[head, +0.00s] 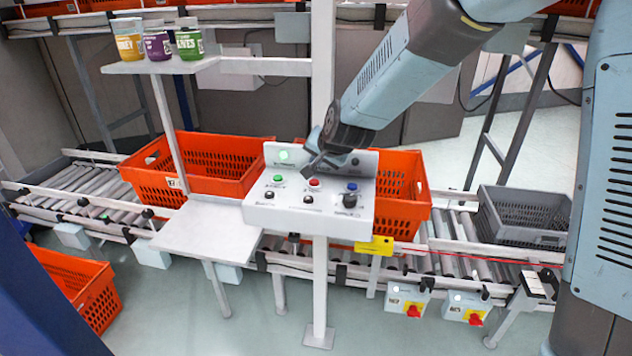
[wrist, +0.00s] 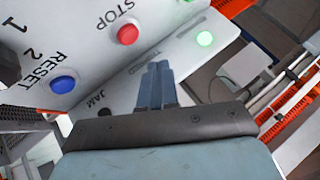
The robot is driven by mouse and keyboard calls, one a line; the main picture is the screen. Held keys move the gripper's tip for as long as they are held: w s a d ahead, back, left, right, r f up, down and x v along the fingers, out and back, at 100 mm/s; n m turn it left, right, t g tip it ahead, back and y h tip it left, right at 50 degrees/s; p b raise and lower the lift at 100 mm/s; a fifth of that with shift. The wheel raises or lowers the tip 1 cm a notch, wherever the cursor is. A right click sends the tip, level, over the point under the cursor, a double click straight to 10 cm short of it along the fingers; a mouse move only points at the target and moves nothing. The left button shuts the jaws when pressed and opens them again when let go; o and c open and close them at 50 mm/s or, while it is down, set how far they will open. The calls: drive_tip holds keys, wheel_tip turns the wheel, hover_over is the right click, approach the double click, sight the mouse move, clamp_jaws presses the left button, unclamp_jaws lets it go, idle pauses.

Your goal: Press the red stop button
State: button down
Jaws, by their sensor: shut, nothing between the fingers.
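The red stop button (head: 314,182) sits on the sloped white control panel (head: 262,215), in the middle of the upper row. In the wrist view the red button (wrist: 128,33) lies beside the printed word STOP. My gripper (head: 308,170) is over the upper part of the panel, just above and beside the red button. In the wrist view the fingers of my gripper (wrist: 158,68) are together with nothing between them, pointing past the button toward the panel's back face. I cannot tell whether the fingertips touch the panel.
A green button (head: 278,178) and a blue button (head: 352,187) flank the red one, with black knobs below. A lit green lamp (head: 284,155) is on the panel's upright back. Orange totes (head: 215,160) stand on the roller conveyor behind. Three jars (head: 158,42) stand on a shelf.

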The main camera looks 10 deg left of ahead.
sight(316, 183)
drive_tip(key=shift+f, duration=1.3)
drive_tip(key=shift+f, duration=0.2)
idle(1.1)
drive_tip(key=shift+s+f, duration=0.15)
drive_tip(key=shift+f, duration=0.05)
drive_tip(key=shift+f, duration=0.45)
idle(1.1)
drive_tip(key=shift+r, duration=0.9)
drive_tip(key=shift+r, duration=2.5)
